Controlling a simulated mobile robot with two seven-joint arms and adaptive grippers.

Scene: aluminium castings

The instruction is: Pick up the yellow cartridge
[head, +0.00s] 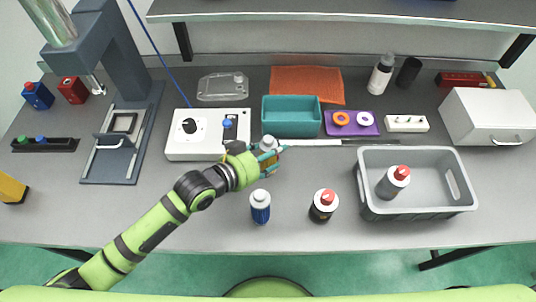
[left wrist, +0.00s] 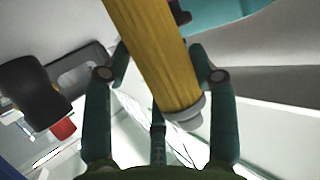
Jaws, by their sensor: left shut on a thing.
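The yellow cartridge (left wrist: 155,50) runs between the fingers of my left gripper (left wrist: 160,90) in the left wrist view, with a grey end piece near the palm. In the head view my left gripper (head: 267,153) is shut around the cartridge, whose pale cap (head: 268,142) shows between the fingers. The fingers hide most of its body there. I cannot tell whether it touches the bench. My right gripper is not in view.
A blue bottle (head: 260,207) and a dark bottle with a red cap (head: 323,205) stand in front. A grey crate (head: 418,212) holding another red-capped bottle is at right. A teal bin (head: 291,132) and a white control box (head: 207,150) stand close behind the gripper.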

